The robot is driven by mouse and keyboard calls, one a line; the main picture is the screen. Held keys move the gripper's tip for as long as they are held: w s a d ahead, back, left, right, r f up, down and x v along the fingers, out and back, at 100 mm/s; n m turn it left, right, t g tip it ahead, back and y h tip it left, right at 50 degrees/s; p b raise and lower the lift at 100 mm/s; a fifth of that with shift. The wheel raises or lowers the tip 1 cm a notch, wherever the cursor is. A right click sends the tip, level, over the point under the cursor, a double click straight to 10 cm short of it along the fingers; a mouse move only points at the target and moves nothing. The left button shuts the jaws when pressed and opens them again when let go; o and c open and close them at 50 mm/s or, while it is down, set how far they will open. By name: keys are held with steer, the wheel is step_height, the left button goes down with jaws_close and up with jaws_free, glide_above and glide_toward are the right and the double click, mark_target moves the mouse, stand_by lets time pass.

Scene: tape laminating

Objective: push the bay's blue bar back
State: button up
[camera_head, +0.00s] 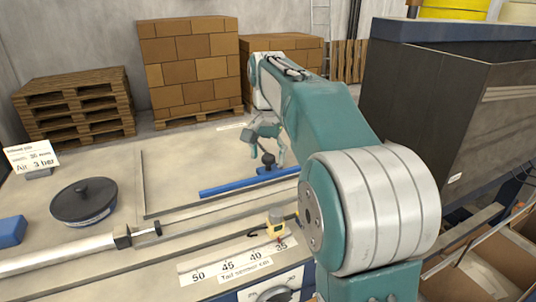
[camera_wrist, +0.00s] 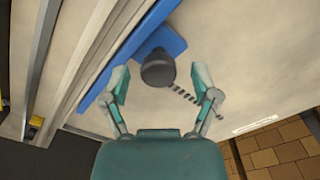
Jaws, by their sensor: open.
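The blue bar (camera_head: 230,187) lies along the front of the bay's pale panel in the head view, with a dark round knob (camera_head: 268,159) on a blue block at its right part. In the wrist view the bar (camera_wrist: 97,107) runs diagonally at the left, and the dark knob (camera_wrist: 158,69) stands between and just beyond my fingertips. My gripper (camera_wrist: 160,88) is open, one finger on each side of the knob, with visible gaps. In the head view my gripper (camera_head: 267,148) is at the knob, partly hidden by my arm. I cannot tell whether any finger touches the bar.
A black round lidded pot (camera_head: 83,202) and a metal cylinder (camera_head: 70,256) are on the left of the bench. A large grey box (camera_head: 450,110) stands at the right. The pale panel (camera_head: 190,165) behind the bar looks clear.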

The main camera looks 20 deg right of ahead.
jaws_close()
steer(key=shift+w+f, duration=0.1)
steer(key=shift+w, duration=5.75)
jaws_free()
steer(key=shift+f, duration=0.1)
steer(key=shift+s+r, duration=0.1)
steer(key=shift+r, duration=0.1)
